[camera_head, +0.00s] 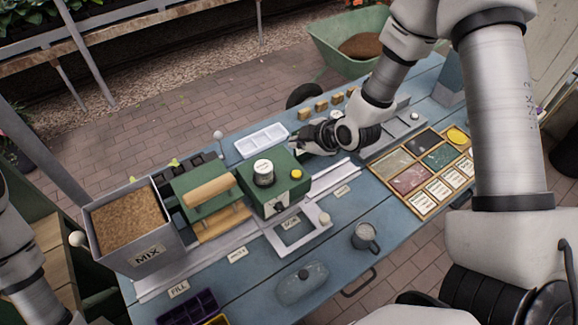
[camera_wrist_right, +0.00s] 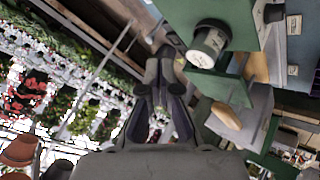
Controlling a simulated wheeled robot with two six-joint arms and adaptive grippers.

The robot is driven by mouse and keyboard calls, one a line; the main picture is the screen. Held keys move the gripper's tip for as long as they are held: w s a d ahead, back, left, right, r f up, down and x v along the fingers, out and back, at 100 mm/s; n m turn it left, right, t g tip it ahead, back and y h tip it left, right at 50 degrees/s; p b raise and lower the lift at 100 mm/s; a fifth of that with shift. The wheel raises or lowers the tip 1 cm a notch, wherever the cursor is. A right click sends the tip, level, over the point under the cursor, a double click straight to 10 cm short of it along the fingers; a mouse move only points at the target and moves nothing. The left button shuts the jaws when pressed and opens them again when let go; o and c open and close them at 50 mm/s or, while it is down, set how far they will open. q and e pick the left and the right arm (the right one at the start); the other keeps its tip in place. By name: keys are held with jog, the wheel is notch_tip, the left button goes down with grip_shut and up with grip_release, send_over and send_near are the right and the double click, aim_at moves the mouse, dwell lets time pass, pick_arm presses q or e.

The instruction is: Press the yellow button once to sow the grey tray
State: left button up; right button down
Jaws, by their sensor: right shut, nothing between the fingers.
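The yellow button (camera_head: 296,173) is a small round cap on the right part of the green machine (camera_head: 274,196) on the blue bench, beside a larger dark knob with a white top (camera_head: 263,172). A grey frame-like piece (camera_head: 318,234) with a label lies at the machine's front; I cannot tell whether it is the grey tray. My right gripper (camera_head: 299,144) is shut and empty, just behind the button and apart from it. In the wrist view its fingers (camera_wrist_right: 162,62) are beside the machine's knob (camera_wrist_right: 208,42); the button is not seen there. My left gripper is out of view.
A box of brown mix (camera_head: 129,222) and a wooden roller (camera_head: 209,191) stand left of the machine. A white tray (camera_head: 262,140) lies behind it. A seed box (camera_head: 456,160) is at right; a grey mug (camera_head: 364,236) and a lidded dish (camera_head: 302,284) are in front.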

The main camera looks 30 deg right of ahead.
aim_at(298, 175)
pick_arm(q)
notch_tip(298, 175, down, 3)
jog(key=b, duration=0.2)
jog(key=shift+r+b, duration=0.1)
jog(key=shift+b, duration=0.3)
pick_arm(e)
notch_tip(298, 175, down, 3)
jog(key=shift+a+f, duration=0.1)
jog(key=shift+f, duration=0.1)
pick_arm(q)
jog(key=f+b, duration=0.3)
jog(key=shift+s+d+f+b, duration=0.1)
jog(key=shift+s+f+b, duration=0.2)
jog(key=shift+b, duration=0.1)
pick_arm(e)
jog(key=f, duration=0.4)
jog(key=shift+s+d+f, duration=0.2)
jog(key=shift+s+f, duration=0.05)
jog(key=shift+s, duration=0.15)
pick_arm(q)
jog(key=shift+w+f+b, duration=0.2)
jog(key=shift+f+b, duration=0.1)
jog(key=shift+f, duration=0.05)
pick_arm(e)
jog(key=shift+w+a+f, duration=0.1)
jog(key=shift+w+f, duration=0.2)
jog(key=shift+f, duration=0.2)
jog(key=shift+s, duration=0.1)
